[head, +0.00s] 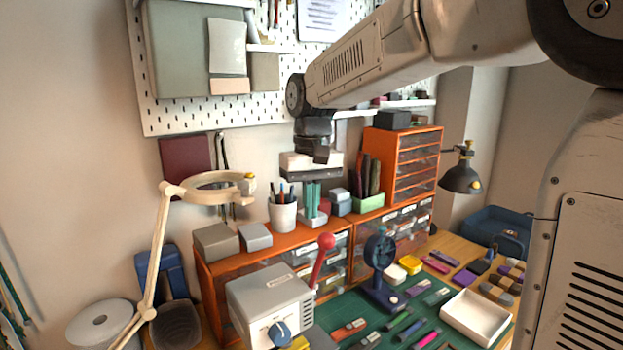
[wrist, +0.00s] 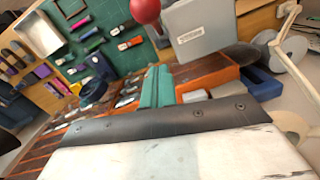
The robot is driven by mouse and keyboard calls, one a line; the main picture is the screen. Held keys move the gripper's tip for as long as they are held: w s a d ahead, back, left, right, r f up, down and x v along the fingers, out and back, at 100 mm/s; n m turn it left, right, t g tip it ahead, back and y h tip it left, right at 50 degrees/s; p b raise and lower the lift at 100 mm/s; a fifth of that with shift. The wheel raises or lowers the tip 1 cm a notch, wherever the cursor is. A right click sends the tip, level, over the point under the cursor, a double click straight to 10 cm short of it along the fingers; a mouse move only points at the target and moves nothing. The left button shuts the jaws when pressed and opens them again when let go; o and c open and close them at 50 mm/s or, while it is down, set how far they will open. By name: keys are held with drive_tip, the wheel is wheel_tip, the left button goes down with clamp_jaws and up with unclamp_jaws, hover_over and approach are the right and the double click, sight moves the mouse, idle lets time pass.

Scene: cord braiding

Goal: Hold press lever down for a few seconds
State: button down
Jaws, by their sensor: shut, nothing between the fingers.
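The press is a grey box-shaped machine (head: 270,305) with a blue knob on its front, at the lower middle of the head view. Its lever (head: 318,268) is red with a round red ball end (head: 326,241) and stands raised at the right side, tilted slightly. The wrist view shows the ball (wrist: 145,10) at the top edge and the grey machine (wrist: 195,28) beside it. My gripper (head: 313,207), with teal fingers, points down above and behind the lever in the head view. The fingers (wrist: 157,85) are together and empty, apart from the ball.
Orange drawer units (head: 403,165) line the back, with a white pen cup (head: 283,215) on top. A cream ring lamp (head: 160,240) stands at left. A blue device (head: 380,265) and a white tray (head: 476,317) are on the green mat at right, among several small coloured pieces.

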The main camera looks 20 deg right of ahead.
drive_tip(key=shift+s+f, duration=0.3)
drive_tip(key=shift+s, duration=0.7)
drive_tip(key=shift+s+f, duration=0.25)
drive_tip(key=shift+s, duration=0.7)
drive_tip(key=shift+s, duration=0.1)
